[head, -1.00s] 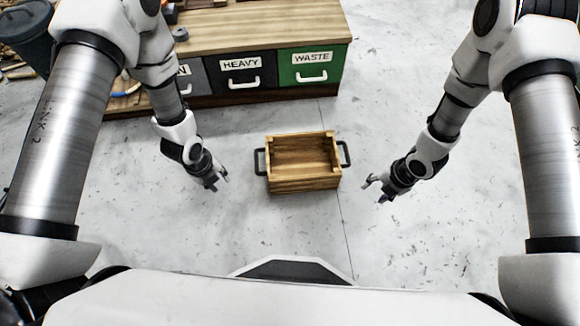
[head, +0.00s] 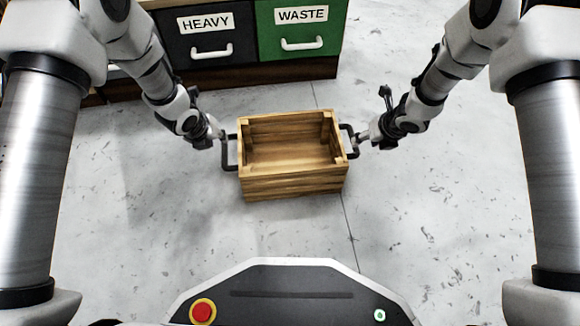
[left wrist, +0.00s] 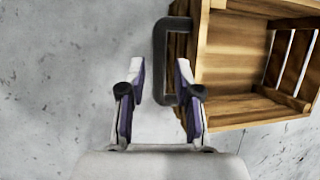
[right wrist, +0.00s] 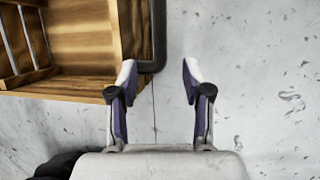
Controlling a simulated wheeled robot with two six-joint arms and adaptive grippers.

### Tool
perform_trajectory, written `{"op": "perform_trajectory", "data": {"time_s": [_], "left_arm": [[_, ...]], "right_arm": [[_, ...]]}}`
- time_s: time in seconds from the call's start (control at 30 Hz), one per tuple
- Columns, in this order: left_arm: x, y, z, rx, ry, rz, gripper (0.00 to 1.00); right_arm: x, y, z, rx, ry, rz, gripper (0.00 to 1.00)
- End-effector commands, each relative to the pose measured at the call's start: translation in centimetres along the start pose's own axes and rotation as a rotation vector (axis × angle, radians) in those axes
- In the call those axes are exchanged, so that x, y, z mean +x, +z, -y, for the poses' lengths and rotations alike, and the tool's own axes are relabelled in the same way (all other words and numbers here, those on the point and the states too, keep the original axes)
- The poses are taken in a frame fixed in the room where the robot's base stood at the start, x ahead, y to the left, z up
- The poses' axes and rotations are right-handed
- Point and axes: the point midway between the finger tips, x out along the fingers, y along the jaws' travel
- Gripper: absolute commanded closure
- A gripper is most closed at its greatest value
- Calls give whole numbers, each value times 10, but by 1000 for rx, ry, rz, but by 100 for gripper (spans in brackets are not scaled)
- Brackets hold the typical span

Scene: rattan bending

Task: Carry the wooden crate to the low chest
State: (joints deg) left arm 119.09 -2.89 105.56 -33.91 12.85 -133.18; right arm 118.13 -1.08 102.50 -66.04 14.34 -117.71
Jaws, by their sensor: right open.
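The wooden crate (head: 293,184) is an open, empty box upright on the grey floor, with a dark handle on each side. My left gripper (head: 220,136) is at its left handle (head: 228,152). In the left wrist view the jaws (left wrist: 161,66) are open, with the handle bar between the fingertips. My right gripper (head: 362,141) is at the right handle (head: 350,139). In the right wrist view its jaws (right wrist: 159,66) are open, with the handle's lower end between the fingertips. A low chest (head: 297,71) with labelled drawers stands behind the crate.
The visible drawers are a dark one marked HEAVY (head: 210,67) and a green one marked WASTE (head: 300,60). The floor (head: 430,200) is clear around the crate and in the gap before the chest.

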Motion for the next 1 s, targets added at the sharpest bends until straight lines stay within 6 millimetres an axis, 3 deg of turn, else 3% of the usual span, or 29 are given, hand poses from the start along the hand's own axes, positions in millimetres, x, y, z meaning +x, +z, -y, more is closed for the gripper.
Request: {"op": "perform_trajectory", "data": {"time_s": [0.27, 0.7, 1.0], "left_arm": [[2, 0, 0, -1, 0, -1, 67], [66, 0, 0, -1, 0, -2, 67], [76, 0, 0, -2, 0, -1, 67]], "right_arm": [[1, 0, 0, 2, 0, -1, 50], [66, 0, 0, 1, 0, -1, 50], [76, 1, 0, 2, 0, -1, 50]]}}
